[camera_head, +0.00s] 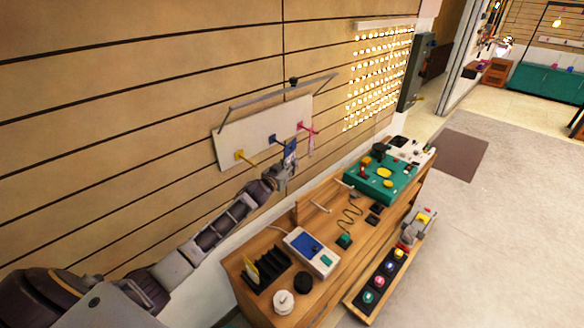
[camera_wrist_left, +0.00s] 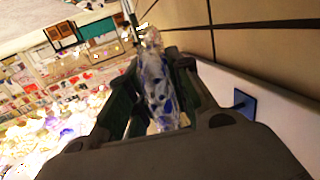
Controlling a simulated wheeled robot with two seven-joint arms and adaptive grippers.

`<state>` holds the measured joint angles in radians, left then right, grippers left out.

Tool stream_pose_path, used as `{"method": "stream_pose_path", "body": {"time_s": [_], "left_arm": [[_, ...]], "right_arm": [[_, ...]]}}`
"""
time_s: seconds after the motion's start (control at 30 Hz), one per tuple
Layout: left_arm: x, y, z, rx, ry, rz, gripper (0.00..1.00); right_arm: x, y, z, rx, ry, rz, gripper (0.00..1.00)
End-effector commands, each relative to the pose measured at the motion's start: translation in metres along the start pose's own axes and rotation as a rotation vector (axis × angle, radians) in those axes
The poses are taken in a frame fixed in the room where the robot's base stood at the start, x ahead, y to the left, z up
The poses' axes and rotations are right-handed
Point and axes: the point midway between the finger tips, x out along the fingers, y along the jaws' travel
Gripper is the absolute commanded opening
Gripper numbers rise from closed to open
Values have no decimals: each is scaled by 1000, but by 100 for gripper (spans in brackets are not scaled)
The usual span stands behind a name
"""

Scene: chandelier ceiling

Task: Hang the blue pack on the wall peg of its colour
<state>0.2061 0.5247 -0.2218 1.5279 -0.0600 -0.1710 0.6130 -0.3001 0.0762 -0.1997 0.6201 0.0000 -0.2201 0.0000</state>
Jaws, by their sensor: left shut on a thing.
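My left gripper (camera_head: 284,174) is raised at the white peg board on the wall and is shut on the blue pack (camera_head: 291,150). In the left wrist view the pack (camera_wrist_left: 158,88) is a clear bag with blue pieces, upright between the two fingers (camera_wrist_left: 160,105). The board carries a yellow peg (camera_head: 242,156), a blue peg (camera_head: 279,141) and a pink peg (camera_head: 303,127). The blue peg's square base (camera_wrist_left: 243,104) shows to the right of the gripper. I cannot tell whether the pack touches the blue peg.
The white board (camera_head: 230,145) hangs on the slatted wall below a grey rail. Below stands a wooden bench (camera_head: 255,300) with a blue-topped device (camera_head: 310,250), a black rack (camera_head: 265,268) and a green case (camera_head: 385,185). Open floor lies to the right.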

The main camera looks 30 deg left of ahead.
Motion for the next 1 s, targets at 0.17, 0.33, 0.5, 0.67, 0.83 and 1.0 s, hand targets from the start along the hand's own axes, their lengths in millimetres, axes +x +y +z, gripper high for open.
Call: {"method": "stream_pose_path", "body": {"time_s": [0.17,0.33,0.5,0.67,0.83,1.0], "left_arm": [[2,-7,1,2,0,0,0],[4,-12,0,0,0,0,0],[5,-19,0,2,0,0,0],[7,-23,4,0,0,0,0],[8,-28,6,-1,0,-1,0],[9,-30,8,0,0,-1,0]], "right_arm": [[3,0,0,-1,0,0,40],[5,2,1,-2,0,2,40],[7,4,2,-3,-1,4,40],[7,5,2,-3,-1,5,40],[8,5,2,-3,-1,5,40],[6,5,2,-3,-1,5,40]]}}
